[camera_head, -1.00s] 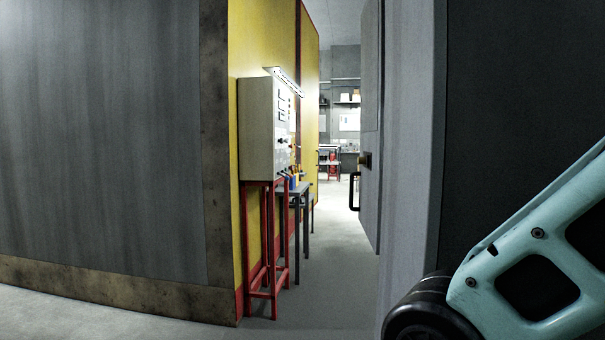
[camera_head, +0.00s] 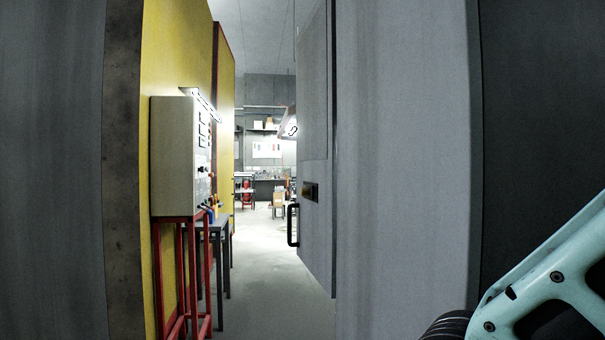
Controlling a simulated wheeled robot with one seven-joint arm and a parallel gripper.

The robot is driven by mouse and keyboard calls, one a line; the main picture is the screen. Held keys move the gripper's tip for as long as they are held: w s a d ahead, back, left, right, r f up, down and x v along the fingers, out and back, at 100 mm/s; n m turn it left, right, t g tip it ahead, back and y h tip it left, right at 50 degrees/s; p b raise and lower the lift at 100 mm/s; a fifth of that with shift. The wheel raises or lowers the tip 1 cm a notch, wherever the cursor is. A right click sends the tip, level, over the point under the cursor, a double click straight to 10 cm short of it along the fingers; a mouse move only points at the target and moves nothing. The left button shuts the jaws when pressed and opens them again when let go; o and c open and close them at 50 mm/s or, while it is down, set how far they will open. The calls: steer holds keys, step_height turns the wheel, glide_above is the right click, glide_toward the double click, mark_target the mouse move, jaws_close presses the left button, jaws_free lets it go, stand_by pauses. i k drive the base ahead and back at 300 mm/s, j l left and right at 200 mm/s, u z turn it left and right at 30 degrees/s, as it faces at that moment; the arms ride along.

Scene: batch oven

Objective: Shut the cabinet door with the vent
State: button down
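No cabinet door with a vent can be made out in the head view. A tall grey door (camera_head: 318,235) stands open at the right side of a passage, with a black pull handle (camera_head: 292,225) and a dark plate on it; I see no clear vent on it. My gripper is not in view. Only a pale teal link of my arm shows at the lower right.
A grey wall (camera_head: 400,170) stands close on the right. On the left are a grey wall, a yellow panel (camera_head: 180,50), and a control box (camera_head: 174,150) on a red stand (camera_head: 180,270). A dark table (camera_head: 222,235) stands beside it. The floor (camera_head: 265,300) between is clear, leading to a lit room.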

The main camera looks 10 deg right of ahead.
mark_target(316, 66)
steer(key=j+z, duration=0.1)
steer(key=j, duration=1.35)
steer(key=i+j, duration=0.2)
steer(key=j, duration=0.15)
steer(key=i+j+z, duration=0.15)
steer(key=i+j, duration=0.25)
steer(key=j, duration=0.25)
steer(key=i+j+z, duration=0.1)
steer(key=j, duration=0.25)
steer(key=i, duration=0.1)
